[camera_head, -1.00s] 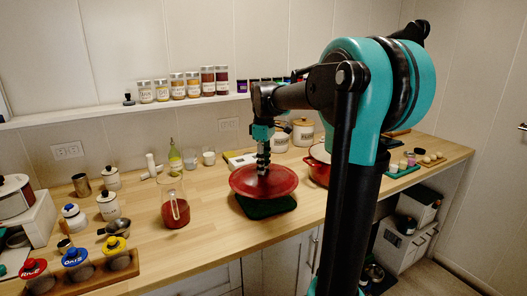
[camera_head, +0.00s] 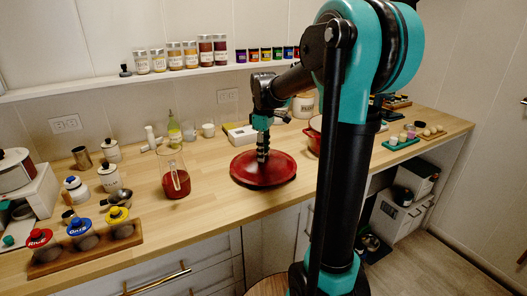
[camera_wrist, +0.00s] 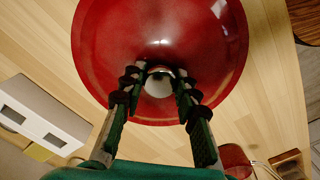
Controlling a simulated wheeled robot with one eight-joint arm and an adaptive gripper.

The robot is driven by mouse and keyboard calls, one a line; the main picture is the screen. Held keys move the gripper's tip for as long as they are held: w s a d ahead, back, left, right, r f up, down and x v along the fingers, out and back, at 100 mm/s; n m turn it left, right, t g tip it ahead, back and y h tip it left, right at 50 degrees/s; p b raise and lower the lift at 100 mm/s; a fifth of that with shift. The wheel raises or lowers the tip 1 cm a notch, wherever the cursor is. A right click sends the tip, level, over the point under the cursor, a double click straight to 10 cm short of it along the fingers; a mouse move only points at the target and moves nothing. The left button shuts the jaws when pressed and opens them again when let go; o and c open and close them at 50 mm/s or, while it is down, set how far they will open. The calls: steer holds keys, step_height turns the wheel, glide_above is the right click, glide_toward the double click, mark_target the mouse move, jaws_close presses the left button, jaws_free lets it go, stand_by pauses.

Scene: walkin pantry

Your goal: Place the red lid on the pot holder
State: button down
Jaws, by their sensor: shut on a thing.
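The red lid (camera_head: 280,170) is a wide shallow dish shape, roughly level, low over the wooden counter in the head view. My gripper (camera_head: 263,157) comes down from above onto its middle. In the wrist view my gripper (camera_wrist: 158,77) has its two fingers closed around the pale knob of the red lid (camera_wrist: 205,40). The green pot holder does not show in either current view; the lid covers the place where it lay. I cannot tell whether the lid's underside touches it.
A glass pitcher with red contents (camera_head: 175,182) stands left of the lid. A red pot (camera_head: 314,143) stands to the right, partly behind my arm. A white box (camera_head: 240,136) lies behind. The counter in front of the lid (camera_head: 235,207) is clear.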

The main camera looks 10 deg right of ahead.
steer(key=c, duration=1.1)
jaws_free()
steer(key=shift+f, duration=0.1)
steer(key=shift+c, duration=0.2)
step_height(320, 180, up, 12)
